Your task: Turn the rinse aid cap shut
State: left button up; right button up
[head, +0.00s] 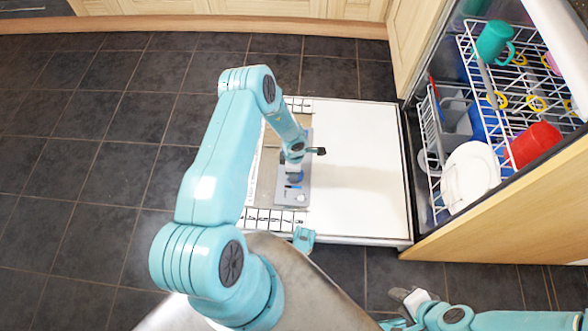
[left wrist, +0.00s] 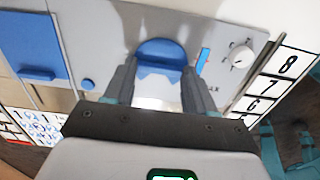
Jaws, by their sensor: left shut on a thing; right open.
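The rinse aid cap (left wrist: 160,50) is a round blue cap on the grey dispenser panel (left wrist: 105,30), at the top middle of the left wrist view. My left gripper (left wrist: 160,88) reaches down over the panel with its two dark fingers on either side of the cap, shut on it. In the head view the grey dispenser (head: 291,199) lies on the open white door, and my left forearm and wrist hide part of it. I cannot tell how far the cap is turned. My right gripper (head: 407,297) is open and empty at the lower right, away from the door.
The dispenser also has a blue lid (left wrist: 33,45), a blue strip (left wrist: 202,60) and a white dial (left wrist: 242,56). The white door (head: 360,165) is mostly bare. The dishwasher rack (head: 500,75) at the right holds a plate (head: 470,177), a red cup (head: 536,144) and a green mug (head: 493,42).

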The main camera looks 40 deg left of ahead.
pick_arm(q)
jog(key=shift+w, duration=0.1)
jog(key=o, duration=1)
jog(key=shift+o, duration=0.2)
jog(key=shift+r, duration=0.15)
notch_tip(320, 180, up, 16)
jog(key=p, duration=0.7)
jog(key=shift+p, duration=0.4)
pick_arm(e)
notch_tip(320, 180, up, 7)
jog(key=s+a, duration=0.1)
jog(key=shift+s+n, duration=0.15)
jog(key=shift+n, duration=0.15)
jog(key=shift+a, duration=0.1)
